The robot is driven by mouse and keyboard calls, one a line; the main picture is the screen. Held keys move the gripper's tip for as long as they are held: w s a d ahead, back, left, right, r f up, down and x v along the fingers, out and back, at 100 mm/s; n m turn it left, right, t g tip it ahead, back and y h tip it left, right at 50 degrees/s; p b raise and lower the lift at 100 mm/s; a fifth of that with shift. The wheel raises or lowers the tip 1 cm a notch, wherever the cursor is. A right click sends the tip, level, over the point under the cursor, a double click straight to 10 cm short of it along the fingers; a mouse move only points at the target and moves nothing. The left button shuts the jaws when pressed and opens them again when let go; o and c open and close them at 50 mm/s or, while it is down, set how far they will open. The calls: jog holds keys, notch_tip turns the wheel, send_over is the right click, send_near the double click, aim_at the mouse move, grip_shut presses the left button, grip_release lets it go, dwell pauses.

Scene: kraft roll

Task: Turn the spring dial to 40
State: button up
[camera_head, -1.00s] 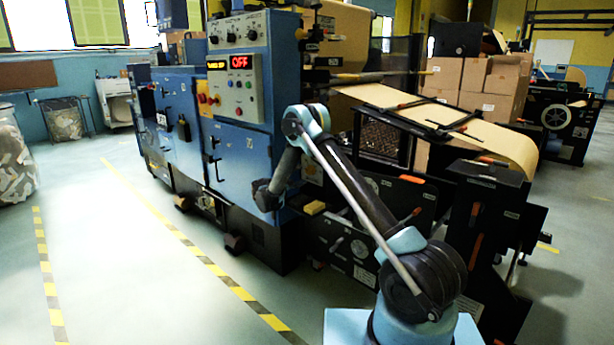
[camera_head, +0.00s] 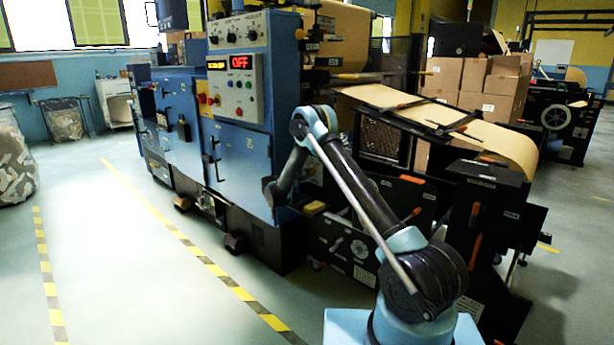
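The blue control cabinet (camera_head: 240,165) has an upper panel with three small dials: a left dial (camera_head: 213,39), a middle dial (camera_head: 231,37) and a right dial (camera_head: 252,35). Their labels and settings are too small to read, so I cannot tell which is the spring dial. My gripper (camera_head: 270,193) hangs low in front of the cabinet's lower right part, well below the dials and apart from them. It is dark and small, and its fingers cannot be made out. Nothing shows in it.
Below the dials, a grey box with buttons (camera_head: 245,90) carries a red display (camera_head: 240,62) reading OFF. Kraft paper (camera_head: 440,113) runs over the machine to the right. Stacked cartons (camera_head: 490,85) stand behind.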

jog(key=shift+f+m, duration=0.1)
jog(key=shift+m, duration=0.4)
jog(key=o, duration=1.1)
jog(key=v, duration=1.1)
jog(key=shift+s+a, duration=0.3)
